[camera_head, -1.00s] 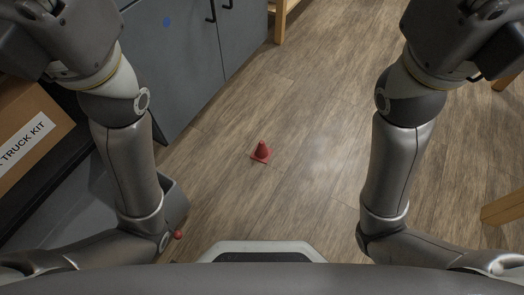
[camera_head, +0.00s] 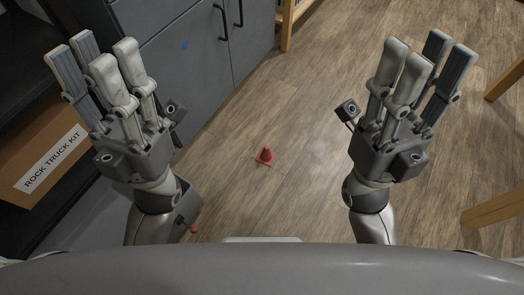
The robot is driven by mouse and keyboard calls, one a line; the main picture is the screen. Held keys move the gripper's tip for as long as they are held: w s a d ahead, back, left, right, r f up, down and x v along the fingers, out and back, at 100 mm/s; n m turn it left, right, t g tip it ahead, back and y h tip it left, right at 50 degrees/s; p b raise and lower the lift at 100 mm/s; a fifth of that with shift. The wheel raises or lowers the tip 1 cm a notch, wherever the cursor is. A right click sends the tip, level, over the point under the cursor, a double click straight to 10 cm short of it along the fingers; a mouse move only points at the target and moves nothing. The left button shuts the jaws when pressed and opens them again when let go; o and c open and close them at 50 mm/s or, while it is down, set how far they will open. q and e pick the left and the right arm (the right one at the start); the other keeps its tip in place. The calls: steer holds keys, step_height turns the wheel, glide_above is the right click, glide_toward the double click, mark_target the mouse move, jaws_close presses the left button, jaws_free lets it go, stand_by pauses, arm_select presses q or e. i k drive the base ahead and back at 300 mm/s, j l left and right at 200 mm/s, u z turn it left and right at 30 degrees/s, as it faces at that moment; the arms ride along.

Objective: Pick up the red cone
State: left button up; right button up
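The red cone (camera_head: 266,155) stands upright on the wooden floor, near the middle of the head view, between my two arms. My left gripper (camera_head: 96,58) is raised at the left, its fingers spread and pointing up the picture, with nothing between them. My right gripper (camera_head: 424,58) is raised at the right in the same pose, open and empty. Both grippers are well apart from the cone, and nothing hides it.
A grey cabinet (camera_head: 190,62) with black handles stands behind my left gripper. Wooden legs (camera_head: 492,208) show at the right. A small red ball (camera_head: 194,229) is by my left forearm. Floor around the cone is clear.

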mark_target(265, 156)
steer(key=i+l+u, duration=0.1)
steer(key=u, duration=0.25)
steer(key=l+u, duration=1.05)
steer(key=l, duration=1.7)
steer(key=k, duration=0.05)
